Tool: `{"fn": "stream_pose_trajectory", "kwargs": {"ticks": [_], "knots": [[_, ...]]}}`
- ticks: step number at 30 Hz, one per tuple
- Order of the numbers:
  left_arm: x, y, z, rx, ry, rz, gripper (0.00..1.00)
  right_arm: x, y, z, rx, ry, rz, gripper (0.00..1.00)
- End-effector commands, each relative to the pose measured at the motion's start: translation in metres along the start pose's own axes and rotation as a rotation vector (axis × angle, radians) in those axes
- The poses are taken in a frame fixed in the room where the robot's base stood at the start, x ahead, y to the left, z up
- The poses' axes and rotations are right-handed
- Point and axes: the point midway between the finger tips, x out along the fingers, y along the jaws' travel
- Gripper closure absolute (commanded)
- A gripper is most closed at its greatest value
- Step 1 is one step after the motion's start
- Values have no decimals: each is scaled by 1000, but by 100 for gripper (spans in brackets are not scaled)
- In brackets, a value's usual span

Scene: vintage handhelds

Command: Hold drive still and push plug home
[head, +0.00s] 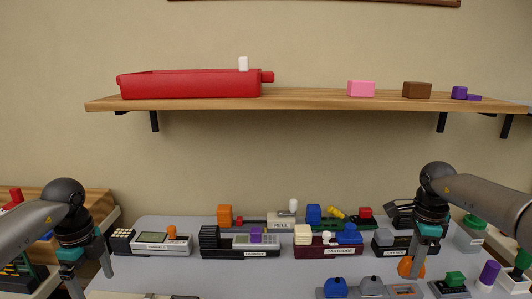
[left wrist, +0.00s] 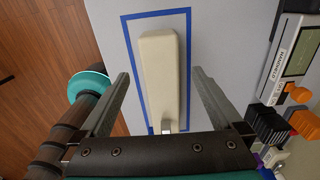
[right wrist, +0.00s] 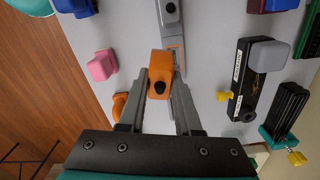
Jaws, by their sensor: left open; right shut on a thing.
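A cream bar (left wrist: 163,70), seemingly the drive, lies inside a blue taped outline (left wrist: 129,60) in the left wrist view. A small metal tip shows at its near end. My left gripper (left wrist: 160,76) is open, with its fingers on either side of the bar and gaps to both. In the head view my left gripper (head: 92,278) is at the table's left end. My right gripper (right wrist: 161,78) is shut on an orange block (right wrist: 161,66) with a dark round spot, perhaps the plug. The head view shows the orange block (head: 404,267) at the right gripper's fingertips.
Beyond the orange block is a grey device (right wrist: 170,20). Handheld devices and coloured blocks, such as a maroon cartridge unit (head: 325,252), crowd the table. A blue block (head: 335,287) stands at the front. A shelf (head: 310,103) holds a red tray (head: 190,84) above.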

Motion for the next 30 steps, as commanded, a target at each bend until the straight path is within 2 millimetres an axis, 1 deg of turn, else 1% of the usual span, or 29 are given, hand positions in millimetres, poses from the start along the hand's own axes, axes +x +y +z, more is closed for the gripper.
{"fn": "stream_pose_trajectory", "kwargs": {"ticks": [5, 8, 11, 18, 21, 25, 30], "knots": [[-2, 0, 0, 0, 0, -1, 0, 0, 0, 0, 0, 0, 0, 100], [-10, -1, 0, 0, 0, -4, 0, 0, 0, 0, 0, 0, 0, 100], [-26, -1, 0, 1, 1, -6, 0, 0, 0, 0, 0, 0, 0, 100], [-79, -1, 0, 0, 0, -7, 0, 0, 0, 0, 0, 0, 0, 100], [-97, -1, 0, -1, 0, -4, 0, 0, 0, 0, 0, 0, 0, 100], [-112, 0, 0, 0, 0, -2, 0, 0, 0, 0, 0, 0, 0, 100], [-120, 0, 0, 0, 0, 0, 0, 0, 0, 0, 0, 0, 0, 100]]}}
